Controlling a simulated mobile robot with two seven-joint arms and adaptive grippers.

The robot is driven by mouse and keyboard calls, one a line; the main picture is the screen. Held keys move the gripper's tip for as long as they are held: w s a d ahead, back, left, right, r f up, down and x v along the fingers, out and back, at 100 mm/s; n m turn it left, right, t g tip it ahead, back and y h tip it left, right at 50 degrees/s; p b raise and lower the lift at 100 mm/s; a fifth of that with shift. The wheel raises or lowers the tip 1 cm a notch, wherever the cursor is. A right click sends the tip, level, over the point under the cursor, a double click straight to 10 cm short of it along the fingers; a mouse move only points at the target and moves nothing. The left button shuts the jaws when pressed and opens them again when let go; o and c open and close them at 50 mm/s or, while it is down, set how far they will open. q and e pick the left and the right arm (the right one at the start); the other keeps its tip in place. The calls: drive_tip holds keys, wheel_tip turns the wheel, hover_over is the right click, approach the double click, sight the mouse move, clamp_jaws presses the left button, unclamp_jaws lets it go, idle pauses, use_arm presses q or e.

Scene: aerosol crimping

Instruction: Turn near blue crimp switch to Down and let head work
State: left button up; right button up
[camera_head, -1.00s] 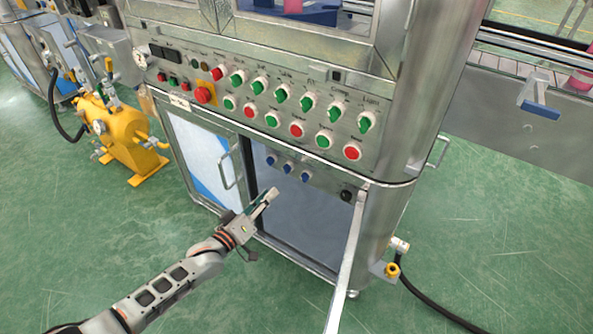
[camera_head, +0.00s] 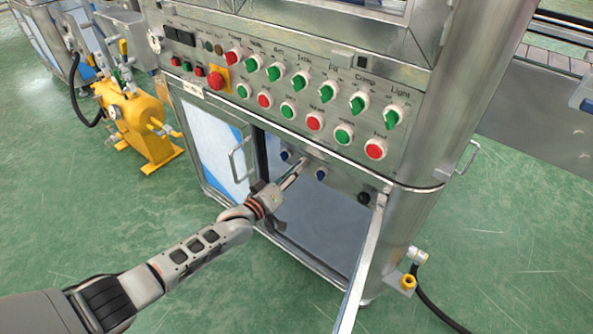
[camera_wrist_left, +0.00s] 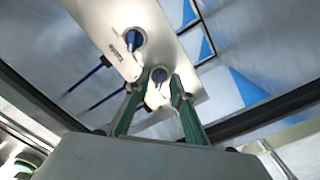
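Blue rotary switches sit on a metal panel inside the open cabinet bay, below the main controls. In the head view the left one (camera_head: 285,155) and right one (camera_head: 321,175) show; my left gripper (camera_head: 303,162) hides the middle one. In the left wrist view, one blue switch (camera_wrist_left: 158,75) lies between and just beyond the tips of my open left gripper (camera_wrist_left: 156,84). Whether the fingers touch it, I cannot tell. Another blue switch (camera_wrist_left: 133,40) is beyond, beside a label too small to read. My right gripper is not in view.
The main panel above has green and red controls (camera_head: 313,122) and a red emergency button (camera_head: 216,79). An open cabinet door (camera_head: 365,262) stands at the bay's right. A closed door with a handle (camera_head: 240,160) is at its left. A yellow tank (camera_head: 140,120) stands farther left.

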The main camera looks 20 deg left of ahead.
use_arm(q)
clamp_jaws()
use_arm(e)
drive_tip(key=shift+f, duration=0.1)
use_arm(q)
drive_tip(key=shift+m, duration=0.4)
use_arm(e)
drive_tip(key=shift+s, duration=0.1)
use_arm(q)
drive_tip(key=m, duration=1.7)
drive_tip(key=shift+f+b, duration=0.15)
drive_tip(key=shift+b, duration=0.25)
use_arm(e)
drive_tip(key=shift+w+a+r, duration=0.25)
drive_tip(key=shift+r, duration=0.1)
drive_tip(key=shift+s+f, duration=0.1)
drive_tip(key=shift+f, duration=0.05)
use_arm(q)
unclamp_jaws()
